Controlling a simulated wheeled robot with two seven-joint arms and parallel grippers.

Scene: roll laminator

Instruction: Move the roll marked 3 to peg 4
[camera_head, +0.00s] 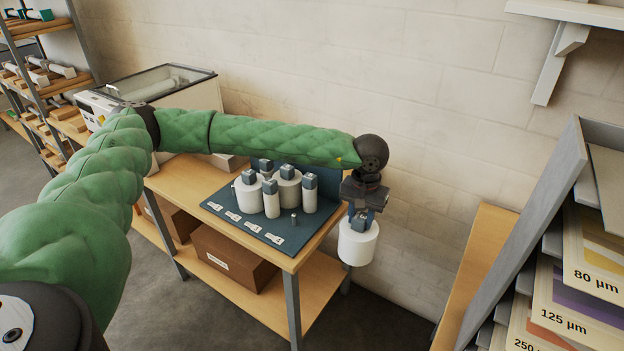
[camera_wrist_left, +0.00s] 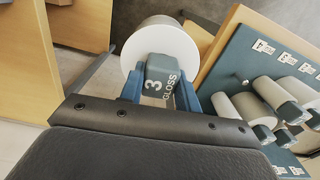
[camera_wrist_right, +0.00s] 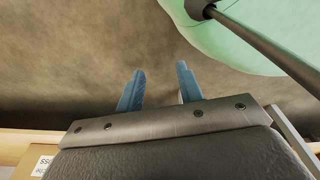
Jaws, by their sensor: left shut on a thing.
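The roll marked 3 (camera_wrist_left: 160,45) is a white roll with a blue-grey top cap reading "3 GLOSS". My left gripper (camera_wrist_left: 160,92) is shut on that cap. In the head view the roll (camera_head: 358,243) hangs upright from my left gripper (camera_head: 363,212), in the air just past the right edge of the table. A dark blue peg board (camera_head: 240,232) lies on the table. A bare metal peg (camera_head: 294,216) stands at its right end; it also shows in the left wrist view (camera_wrist_left: 245,82). My right gripper (camera_wrist_right: 160,92) is open and empty, out of the head view.
Several capped white rolls (camera_head: 271,199) stand on the board, left of the bare peg. White labels (camera_head: 275,239) line its front edge, too small to read surely. A laminator (camera_head: 150,85) stands behind at left. A sheet rack (camera_head: 530,240) stands at right.

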